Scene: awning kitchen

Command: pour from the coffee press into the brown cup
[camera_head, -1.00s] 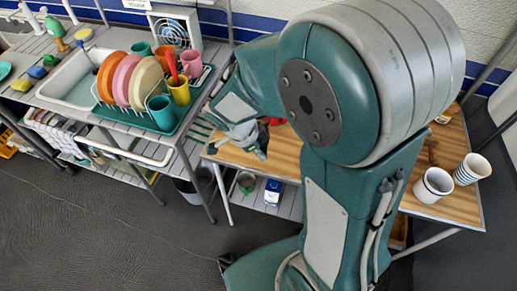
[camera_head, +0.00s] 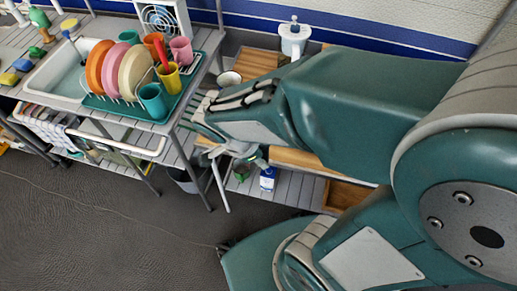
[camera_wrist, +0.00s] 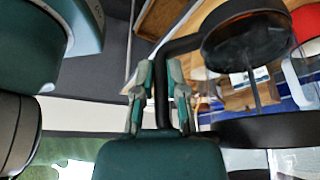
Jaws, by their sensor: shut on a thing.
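In the wrist view my gripper (camera_wrist: 160,74) is shut on the black handle of the coffee press (camera_wrist: 249,40). The press has a black lid, a clear body with a thin rod inside, and a black part at the other end; it fills the right side of that view. Whether it is tilted is hard to tell from this view. In the head view my arm reaches left across the wooden table and I cannot make out the press. I cannot pick out a brown cup in either view.
A white bowl or cup (camera_head: 229,78) stands near the sink unit's right edge. A white dispenser (camera_head: 295,42) stands behind my arm. The dish rack (camera_head: 116,106) holds plates, with coloured cups around it. A blue-and-white carton (camera_head: 268,179) and a green can (camera_head: 242,173) are on the lower shelf.

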